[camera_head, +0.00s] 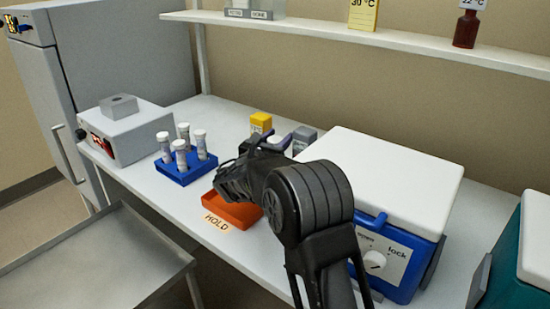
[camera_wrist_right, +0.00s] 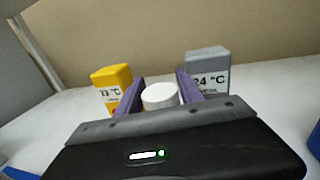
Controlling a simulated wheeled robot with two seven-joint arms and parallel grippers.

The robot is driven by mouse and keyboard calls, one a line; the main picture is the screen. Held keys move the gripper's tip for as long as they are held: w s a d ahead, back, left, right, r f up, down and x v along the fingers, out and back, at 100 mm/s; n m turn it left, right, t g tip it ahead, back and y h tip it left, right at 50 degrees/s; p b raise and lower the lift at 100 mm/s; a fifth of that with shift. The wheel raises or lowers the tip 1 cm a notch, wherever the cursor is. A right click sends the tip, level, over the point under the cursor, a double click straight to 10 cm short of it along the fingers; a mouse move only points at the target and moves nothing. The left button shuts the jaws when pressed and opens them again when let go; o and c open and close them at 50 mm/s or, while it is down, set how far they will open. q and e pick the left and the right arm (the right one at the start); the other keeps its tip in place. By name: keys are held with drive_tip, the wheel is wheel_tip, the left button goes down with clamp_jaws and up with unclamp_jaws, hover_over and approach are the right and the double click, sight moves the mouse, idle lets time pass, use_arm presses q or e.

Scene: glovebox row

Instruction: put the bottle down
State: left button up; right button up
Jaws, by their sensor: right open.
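My right gripper (camera_head: 268,143) is over the bench, beyond the orange tray (camera_head: 228,212) marked HOLD. In the right wrist view its two purple fingers (camera_wrist_right: 159,92) stand apart, one on each side of a bottle's round white cap (camera_wrist_right: 160,96). The gripper is open, and a gap shows beside the cap. The bottle's body is hidden behind the gripper housing, so I cannot tell what its base rests on. In the head view my right arm and gripper hide most of this bottle. My left gripper is in neither view.
A yellow block-shaped container (camera_head: 261,122) and a grey one (camera_head: 303,138) stand just beyond the gripper. A blue rack (camera_head: 185,172) with several white-capped vials is to the left. A blue cooler with white lid (camera_head: 390,180) stands close on the right. A shelf (camera_head: 400,42) runs above.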

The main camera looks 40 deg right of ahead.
drive_tip(key=shift+w+d, duration=0.25)
drive_tip(key=shift+d, duration=0.2)
drive_tip(key=shift+c, duration=0.4)
clamp_jaws()
idle(0.4)
